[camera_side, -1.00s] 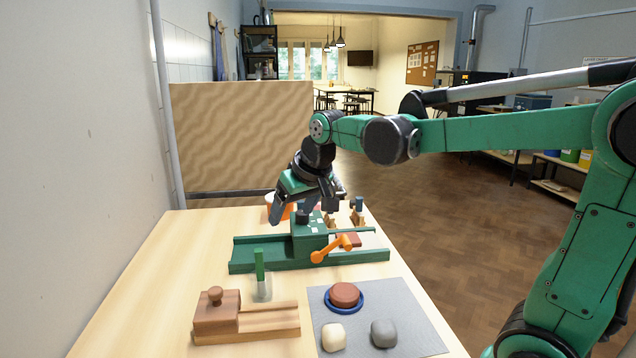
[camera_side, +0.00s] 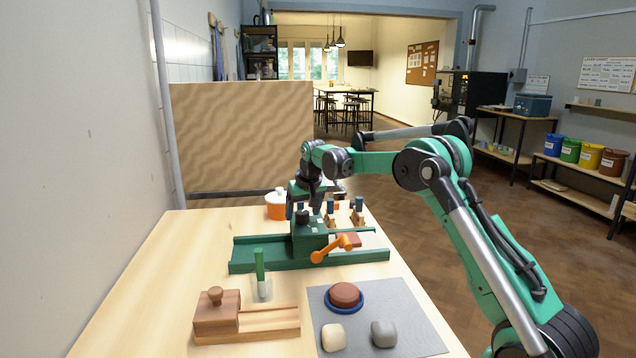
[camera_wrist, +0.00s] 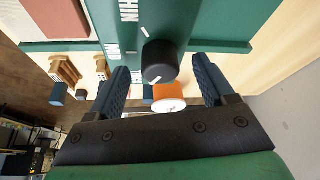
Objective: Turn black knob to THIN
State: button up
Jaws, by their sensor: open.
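The black knob (camera_side: 302,216) stands on top of the green block of a machine (camera_side: 307,240). In the wrist view the knob (camera_wrist: 160,62) is near the middle, with a short white mark at its edge toward the lettering. The THIN label (camera_wrist: 127,10) reads upside down on the green face; a second white label (camera_wrist: 112,50) is partly hidden. My gripper (camera_side: 307,203) is above the block, pointing down. In the wrist view its blue fingers stand open, one on each side of the knob, with a gap on both sides. I cannot tell whether the fingertips reach the knob's height.
An orange crank (camera_side: 333,247) sticks out of the machine's front. An orange pot (camera_side: 277,206) and small wooden pieces with blue tops (camera_side: 357,208) stand behind. A wooden slide box (camera_side: 217,312), a green-handled tool (camera_side: 260,270) and a grey mat (camera_side: 405,307) are in front.

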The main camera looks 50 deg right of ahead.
jog(key=shift+w+d+f, duration=0.1)
jog(key=shift+f, duration=0.25)
grip_shut()
jog(key=shift+m, duration=0.3)
jog(key=m, duration=0.2)
jog(key=m+g+h, duration=0.1)
jog(key=m, duration=0.1)
jog(key=shift+w+m+h, duration=0.15)
jog(key=shift+m+h, duration=0.15)
jog(key=shift+m, duration=0.1)
jog(key=m+g, duration=0.2)
jog(key=m, duration=0.3)
jog(key=shift+h, duration=0.4)
jog(key=shift+m, duration=0.4)
